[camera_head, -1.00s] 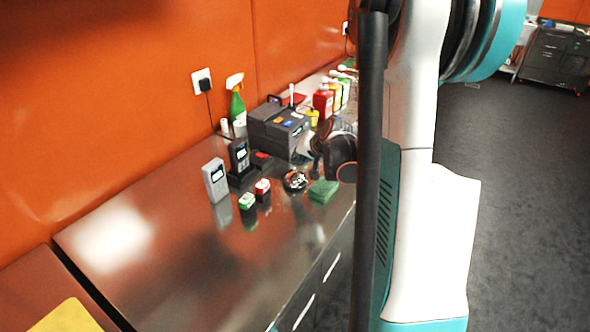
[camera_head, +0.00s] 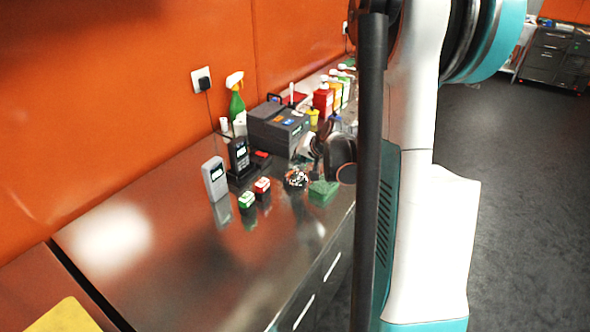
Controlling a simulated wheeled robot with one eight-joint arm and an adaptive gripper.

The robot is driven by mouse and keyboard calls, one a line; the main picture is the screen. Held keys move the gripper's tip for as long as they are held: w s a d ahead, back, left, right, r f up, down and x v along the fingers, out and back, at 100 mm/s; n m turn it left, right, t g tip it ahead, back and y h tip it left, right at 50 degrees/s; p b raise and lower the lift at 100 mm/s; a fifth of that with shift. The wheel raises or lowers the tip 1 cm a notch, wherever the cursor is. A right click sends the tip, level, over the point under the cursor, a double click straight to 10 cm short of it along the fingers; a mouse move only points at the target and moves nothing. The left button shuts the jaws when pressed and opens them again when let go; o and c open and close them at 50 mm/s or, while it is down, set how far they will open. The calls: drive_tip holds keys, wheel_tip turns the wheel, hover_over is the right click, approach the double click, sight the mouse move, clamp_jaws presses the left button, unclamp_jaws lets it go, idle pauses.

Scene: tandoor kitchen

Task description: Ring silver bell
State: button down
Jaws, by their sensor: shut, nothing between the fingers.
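A small round, shiny silver-and-black thing (camera_head: 296,180) sits on the steel counter, near its front edge; it looks like the bell, but it is too small to be sure. My gripper (camera_head: 315,168) is dark and shut, with nothing held. It is just right of the round thing and appears above the counter near a green sponge-like block (camera_head: 323,192). I cannot tell whether it touches either one. My arm and a dark post hide the counter to the right.
The steel counter (camera_head: 190,260) is clear at the front left. A grey terminal (camera_head: 214,179), a dark handset (camera_head: 239,157) and two small boxes (camera_head: 262,186) stand left of the gripper. A dark register-like box (camera_head: 278,128), a green spray bottle (camera_head: 236,103) and several bottles stand behind.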

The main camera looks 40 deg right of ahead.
drive_tip(key=shift+f+b, duration=0.4)
drive_tip(key=shift+f, duration=0.05)
idle(0.7)
drive_tip(key=shift+r, duration=0.1)
drive_tip(key=shift+r+p, duration=0.6)
drive_tip(key=shift+r, duration=0.2)
drive_tip(key=shift+r, duration=0.1)
wheel_tip(320, 180, up, 5)
drive_tip(key=p, duration=0.3)
idle(1.0)
